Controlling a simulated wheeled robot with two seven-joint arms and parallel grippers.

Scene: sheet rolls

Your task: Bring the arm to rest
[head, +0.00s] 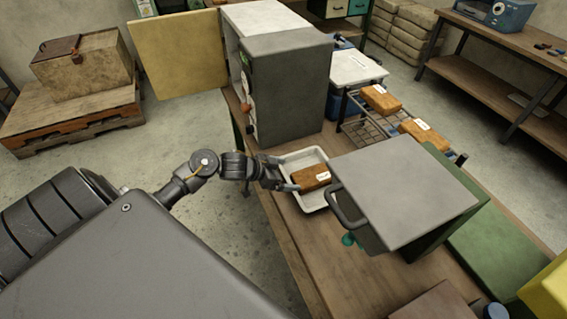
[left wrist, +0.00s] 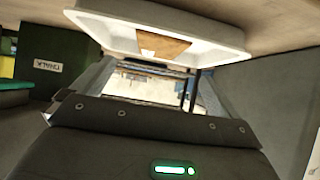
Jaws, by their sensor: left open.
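My left arm comes in from the left in the head view. Its gripper (head: 286,186) is open at the left side of a white tray (head: 318,207) on the wooden table. A brown block with a white label (head: 309,180) lies in the tray, just right of the fingers. I cannot tell whether the fingers touch the block or the tray. In the left wrist view the tray (left wrist: 228,50) shows near the top, with part of the brown block (left wrist: 163,46) inside, beyond the dark gripper body. My right gripper is not in view.
A tall grey cabinet (head: 287,92) with an open yellow door (head: 178,55) stands behind the arm. A grey-topped box (head: 405,188) with a handle stands right of the tray. A dark rack (head: 366,137) holds brown blocks. Open floor (head: 180,125) lies left of the table.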

